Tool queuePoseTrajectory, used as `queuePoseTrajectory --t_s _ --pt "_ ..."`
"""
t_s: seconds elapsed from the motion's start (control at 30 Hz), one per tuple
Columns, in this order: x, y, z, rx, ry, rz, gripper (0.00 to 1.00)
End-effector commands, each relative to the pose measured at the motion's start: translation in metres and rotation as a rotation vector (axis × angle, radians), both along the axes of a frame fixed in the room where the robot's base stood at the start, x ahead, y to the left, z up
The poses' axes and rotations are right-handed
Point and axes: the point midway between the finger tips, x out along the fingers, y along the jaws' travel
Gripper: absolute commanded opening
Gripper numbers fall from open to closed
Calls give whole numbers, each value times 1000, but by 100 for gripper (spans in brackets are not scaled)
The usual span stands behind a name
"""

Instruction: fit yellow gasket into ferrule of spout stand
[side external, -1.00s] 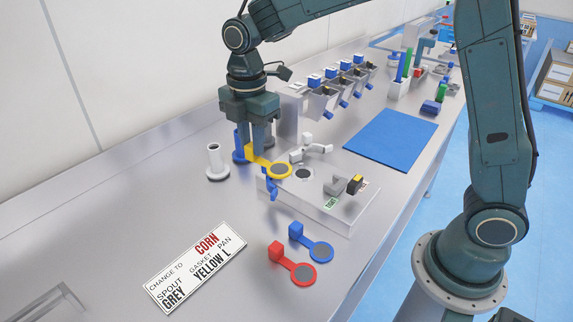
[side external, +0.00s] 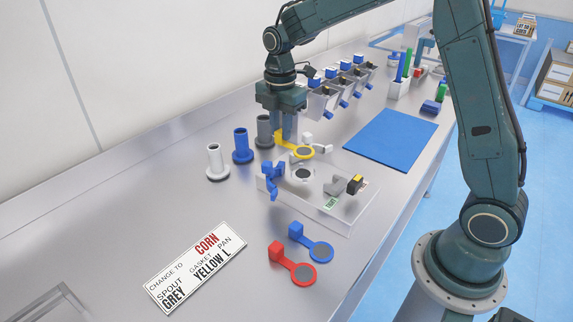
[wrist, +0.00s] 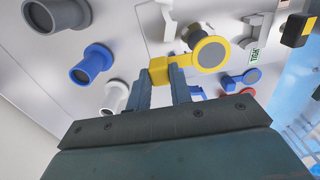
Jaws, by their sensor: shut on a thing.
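The yellow gasket (side external: 296,152), a ring with a grey disc and a block-ended handle, is in my gripper (side external: 281,137). The jaws are shut on the handle block, and the ring sticks out to the right. In the wrist view the gasket (wrist: 210,68) hangs ahead of the fingertips (wrist: 163,80). The spout stand (side external: 325,208) is a pale block with a round ferrule (side external: 303,175) on top. In the side view the gasket is up-picture from the ferrule, apart from it and in front of a white clamp arm (side external: 321,148). The gasket's exact height is unclear.
White (side external: 216,163), blue (side external: 242,148) and grey (side external: 264,133) spouts stand left of the gripper. A blue clamp (side external: 272,179) is at the stand's left end. Blue (side external: 318,251) and red (side external: 302,275) gaskets lie in front. A sign (side external: 197,266) reads "SPOUT GREY", "GASKET YELLOW".

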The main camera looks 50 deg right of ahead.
Motion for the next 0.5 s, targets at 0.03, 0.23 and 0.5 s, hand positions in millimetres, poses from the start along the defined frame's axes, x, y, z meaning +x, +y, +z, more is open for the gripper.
queuePoseTrajectory --t_s 0.03,0.23,0.5 --pt "0 0 0 0 0 0 0" --pt "0 0 -4 0 1 0 0" --pt "0 0 -18 0 1 0 0"
